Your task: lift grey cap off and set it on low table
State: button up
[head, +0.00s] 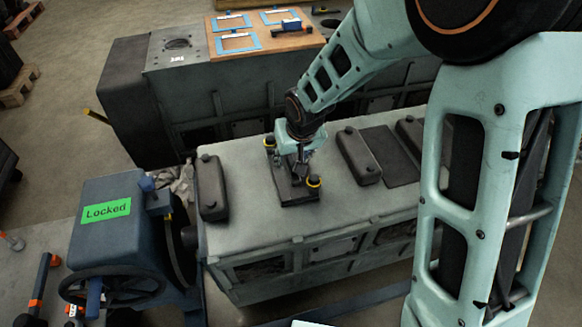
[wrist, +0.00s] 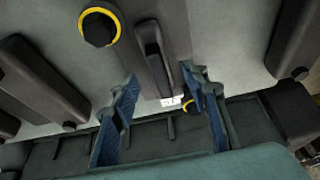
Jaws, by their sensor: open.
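A dark grey cap (head: 298,195) with a raised handle bar lies on the grey engine top (head: 330,185), between yellow-ringed black knobs. In the wrist view its handle (wrist: 154,58) stands upright in the middle, with one yellow-ringed knob (wrist: 99,25) at upper left and another partly hidden behind the right finger. My gripper (head: 300,172) is over the cap. In the wrist view its two blue fingers (wrist: 159,78) are spread, one on each side of the handle's near end, with nothing held. Contact with the cap cannot be told.
Long dark covers (head: 212,187) and (head: 358,157) flank the cap. Behind, a wooden board (head: 282,41) holds blue square frames and a small blue-and-black tool. A blue machine (head: 110,235) with a handwheel and a green "Locked" label stands at left. Which surface is the low table is unclear.

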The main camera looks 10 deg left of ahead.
aim_at(291, 159)
jog(key=shift+x, duration=1.6)
jog(key=shift+w+a, duration=0.1)
jog(key=shift+c, duration=0.4)
jog(key=shift+r, duration=0.1)
grip_shut()
jog(key=shift+w+r, duration=0.1)
